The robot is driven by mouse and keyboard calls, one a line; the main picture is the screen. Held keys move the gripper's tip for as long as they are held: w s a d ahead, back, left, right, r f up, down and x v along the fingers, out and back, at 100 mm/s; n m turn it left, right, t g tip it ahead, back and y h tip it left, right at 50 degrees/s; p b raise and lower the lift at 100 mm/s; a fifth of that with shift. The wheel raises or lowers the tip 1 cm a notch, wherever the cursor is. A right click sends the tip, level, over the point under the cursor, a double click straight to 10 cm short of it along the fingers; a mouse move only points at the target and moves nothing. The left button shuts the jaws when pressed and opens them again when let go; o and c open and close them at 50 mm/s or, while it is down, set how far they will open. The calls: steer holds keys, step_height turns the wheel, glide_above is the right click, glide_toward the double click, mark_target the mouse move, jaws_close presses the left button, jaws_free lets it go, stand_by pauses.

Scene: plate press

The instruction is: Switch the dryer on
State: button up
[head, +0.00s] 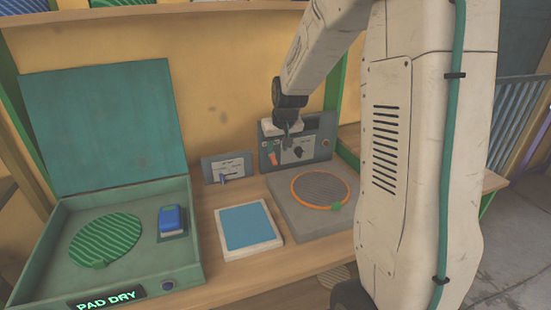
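No label reads "dryer", so I cannot tell for sure which device it is. A control panel (315,138) stands behind a grey plate base with an orange-ringed round plate (321,189); it bears an orange switch (272,158) and a black knob (299,151). My gripper (287,140) is at the upper left of the larger panel, close above the orange switch and knob. Its fingertips are small and dark; I cannot tell whether they touch anything or are open.
A white tray with blue top (248,228) lies mid-bench. My arm hides the bench's right.

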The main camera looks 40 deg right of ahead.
mark_target(275, 161)
steer(key=x, duration=0.6)
steer(key=shift+w+f, duration=0.1)
steer(key=shift+f, duration=0.2)
jaws_close()
